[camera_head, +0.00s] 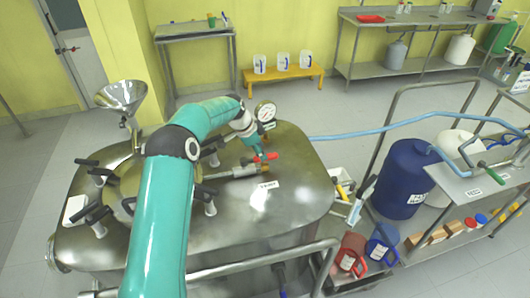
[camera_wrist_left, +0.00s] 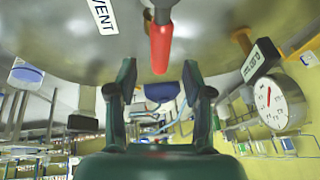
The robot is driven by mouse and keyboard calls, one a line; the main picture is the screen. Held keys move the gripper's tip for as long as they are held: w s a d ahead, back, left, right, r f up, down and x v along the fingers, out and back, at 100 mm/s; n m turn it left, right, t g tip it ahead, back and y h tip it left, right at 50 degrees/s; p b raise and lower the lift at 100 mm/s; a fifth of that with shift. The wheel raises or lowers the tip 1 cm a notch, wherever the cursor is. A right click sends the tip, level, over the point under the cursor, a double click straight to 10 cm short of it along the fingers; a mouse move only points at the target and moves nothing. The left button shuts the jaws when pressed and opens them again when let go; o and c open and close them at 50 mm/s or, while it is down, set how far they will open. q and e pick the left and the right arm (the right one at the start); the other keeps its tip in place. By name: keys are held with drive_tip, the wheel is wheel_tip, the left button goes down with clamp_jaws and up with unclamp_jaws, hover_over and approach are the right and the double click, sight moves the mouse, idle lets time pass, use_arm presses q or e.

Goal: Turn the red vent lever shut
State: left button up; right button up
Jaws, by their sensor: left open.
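The red vent lever (camera_head: 270,156) is on top of the steel reactor vessel (camera_head: 295,200), partly hidden by my gripper in the head view. In the left wrist view the red lever (camera_wrist_left: 160,48) hangs into the picture from the top, close to a VENT label (camera_wrist_left: 103,15). My left gripper (camera_head: 258,154) is over the vessel top, right at the lever. In the left wrist view its two fingers (camera_wrist_left: 160,74) are spread, with the lever's tip in line with the gap between them. Whether they touch it cannot be told. My right gripper is not in view.
A dial gauge (camera_head: 265,110) stands on the vessel just behind my left gripper; it also shows in the left wrist view (camera_wrist_left: 278,102). Black clamp handles and a steel funnel (camera_head: 121,98) are at the left. A blue drum (camera_head: 403,180) stands right of the vessel.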

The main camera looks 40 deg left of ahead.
use_arm(q)
drive_tip(key=shift+p+x, duration=0.45)
drive_tip(key=shift+x, duration=1.75)
drive_tip(key=shift+c, duration=0.2)
clamp_jaws()
